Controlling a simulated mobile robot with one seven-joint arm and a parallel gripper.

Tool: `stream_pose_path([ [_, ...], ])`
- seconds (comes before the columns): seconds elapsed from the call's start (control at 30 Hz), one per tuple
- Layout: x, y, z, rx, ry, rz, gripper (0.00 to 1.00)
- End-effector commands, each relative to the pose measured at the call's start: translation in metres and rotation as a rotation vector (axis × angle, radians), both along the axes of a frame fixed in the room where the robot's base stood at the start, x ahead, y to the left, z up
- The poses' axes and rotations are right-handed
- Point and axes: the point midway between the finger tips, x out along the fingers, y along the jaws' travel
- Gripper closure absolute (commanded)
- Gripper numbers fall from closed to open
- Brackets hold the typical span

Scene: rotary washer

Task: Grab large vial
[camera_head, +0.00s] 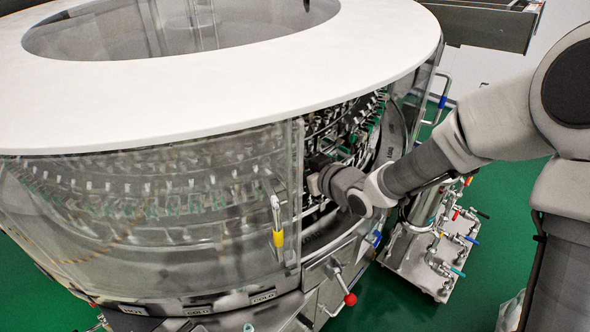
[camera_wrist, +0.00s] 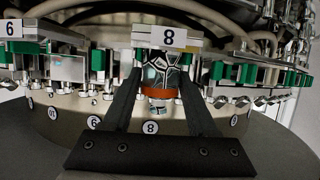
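My gripper (camera_wrist: 161,72) shows in the wrist view with its two dark fingers wide apart, pointing into the washer under a plate marked 8. Between the fingers is a clear, shiny vessel with an orange-brown band (camera_wrist: 158,94), which looks like the large vial. Narrow gaps seem to separate it from the fingers, and I see no clear grip on it. Its upper end is partly hidden by the number plate. In the head view my gripper (camera_head: 318,182) reaches through the washer's opening; its fingertips and the vial cannot be made out there.
The rotary washer (camera_head: 130,110) has a white ring top and clear curved panels. A panel edge with a yellow-handled lever (camera_head: 278,238) stands left of my arm. Green holders (camera_wrist: 97,58) and metal fittings flank the fingers.

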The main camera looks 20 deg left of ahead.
Motion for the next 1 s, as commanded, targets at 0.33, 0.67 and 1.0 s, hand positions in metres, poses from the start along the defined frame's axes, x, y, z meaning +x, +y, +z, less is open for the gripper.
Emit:
stream_pose_path([
  [0.33, 0.0, 0.0, 0.0, 0.0, 0.0, 0.0, 1.0],
  [0.67, 0.0, 0.0, 0.005, 0.0, -0.001, 0.0, 1.0],
  [1.0, 0.0, -0.008, 0.05, -0.001, -0.003, -0.003, 1.0],
])
